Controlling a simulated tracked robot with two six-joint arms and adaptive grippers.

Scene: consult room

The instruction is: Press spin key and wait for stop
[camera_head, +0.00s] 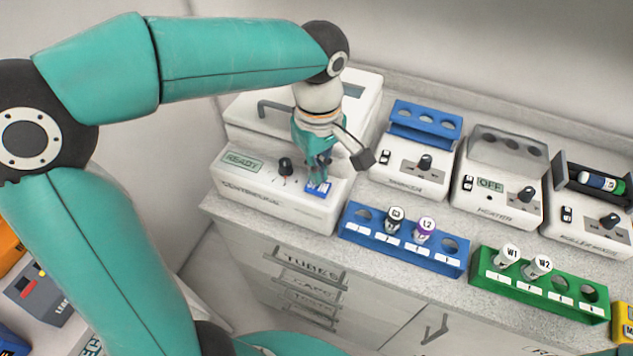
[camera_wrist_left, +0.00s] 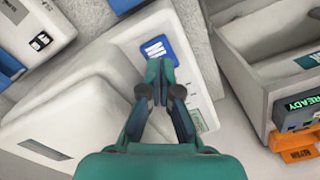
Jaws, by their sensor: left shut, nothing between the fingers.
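The white centrifuge (camera_head: 250,196) stands at the left end of the counter, its lid down and its display (camera_head: 243,162) reading READY. A blue key (camera_head: 319,190) is on its front panel, beside a black knob (camera_head: 285,166). My left gripper (camera_head: 321,182) points down at the blue key with its fingers shut and empty. In the left wrist view the fingertips (camera_wrist_left: 160,98) lie just by the blue key (camera_wrist_left: 158,50); I cannot tell whether they touch it. My right gripper is not in view.
A blue rack (camera_head: 452,262) with two capped tubes and a green rack (camera_head: 480,278) with two white-capped tubes stand along the front edge. The shaker (camera_head: 402,178), the heater (camera_head: 490,208) showing OFF and a roller mixer (camera_head: 583,230) stand behind them.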

